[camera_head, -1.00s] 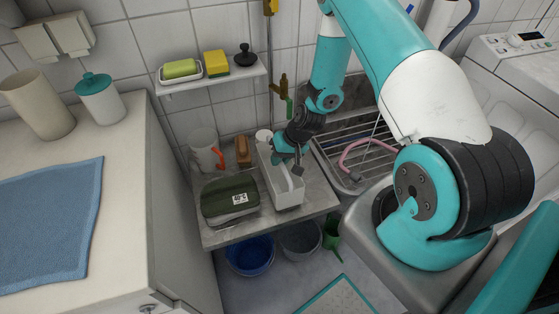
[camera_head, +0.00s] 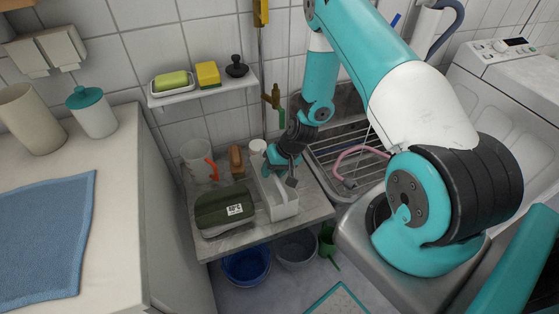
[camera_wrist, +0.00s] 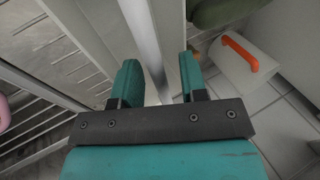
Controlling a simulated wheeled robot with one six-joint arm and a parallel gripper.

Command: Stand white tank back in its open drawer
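A long, narrow white box (camera_head: 284,208), which looks like the white tank, sits on the grey counter among other items. A pale strip runs along its length; I cannot tell whether this is a handle or an inner wall. My gripper (camera_head: 283,177) is over the back part of the box and hides some of it. In the wrist view my gripper (camera_wrist: 160,82) has its teal fingers apart, with the pale strip (camera_wrist: 142,25) running between them. Gaps show beside the strip, so I see no firm hold. I cannot make out an open drawer.
A dark green labelled pouch (camera_head: 223,209) lies left of the box. Behind it stand a white jug (camera_head: 195,160) with an orange handle and a brown brush (camera_head: 236,160). A sink with a wire rack (camera_head: 340,150) is right. Buckets (camera_head: 246,265) stand below.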

